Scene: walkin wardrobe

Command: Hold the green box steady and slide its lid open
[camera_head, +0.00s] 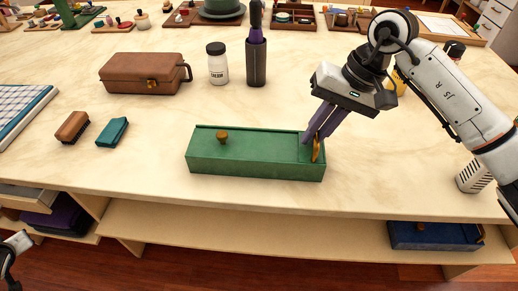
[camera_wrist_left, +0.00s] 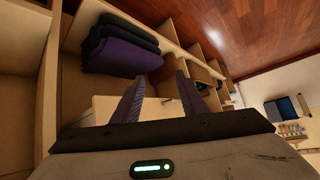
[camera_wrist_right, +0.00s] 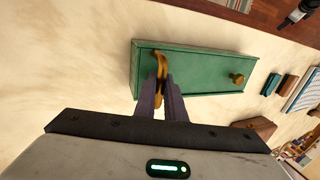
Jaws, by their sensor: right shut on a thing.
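The green box (camera_head: 250,168) lies near the front edge of the table, long side across. Its lid (camera_head: 262,141) has a round brass knob (camera_head: 222,137) near the left end. A curved brass handle (camera_head: 316,150) stands at the box's right end. My right gripper (camera_head: 314,138) reaches down there from the right. In the right wrist view its fingers (camera_wrist_right: 161,92) are close together on the brass handle, and the knob is at the far end. My left gripper (camera_wrist_left: 158,82) shows in the left wrist view, open and empty, below table height beside shelving.
A brown case (camera_head: 143,76), a white jar (camera_head: 217,66) and a dark holder (camera_head: 256,62) stand behind the box. A blue box (camera_head: 425,236) sits on the shelf below. The tabletop around the green box is clear.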

